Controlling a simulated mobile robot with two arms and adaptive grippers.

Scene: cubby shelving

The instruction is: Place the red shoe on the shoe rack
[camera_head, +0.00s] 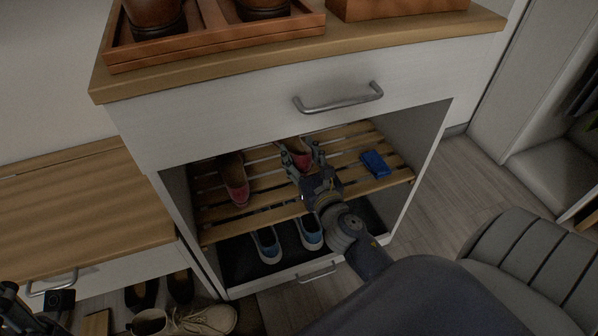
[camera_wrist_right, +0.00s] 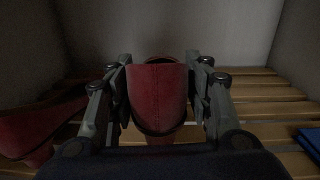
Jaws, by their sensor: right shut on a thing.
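My right gripper (camera_head: 303,155) reaches into the open cabinet and is shut on a red shoe (camera_head: 299,150). In the right wrist view, its fingers press on both sides of the red shoe (camera_wrist_right: 157,95), heel end toward me. The shoe is at the slatted wooden shoe rack (camera_head: 350,181); I cannot tell whether its sole touches the slats. The matching red shoe (camera_head: 233,182) rests on the rack to the left, and also shows in the wrist view (camera_wrist_right: 40,130). Part of my left gripper (camera_head: 12,300) shows at the lower left edge; its fingers are unclear.
A blue item (camera_head: 375,164) lies on the rack's right side. Blue shoes (camera_head: 267,245) stand on the level below. The drawer front (camera_head: 250,115) overhangs the opening. Pale shoes (camera_head: 205,320) are on the floor at lower left. A striped grey seat (camera_head: 530,270) stands at right.

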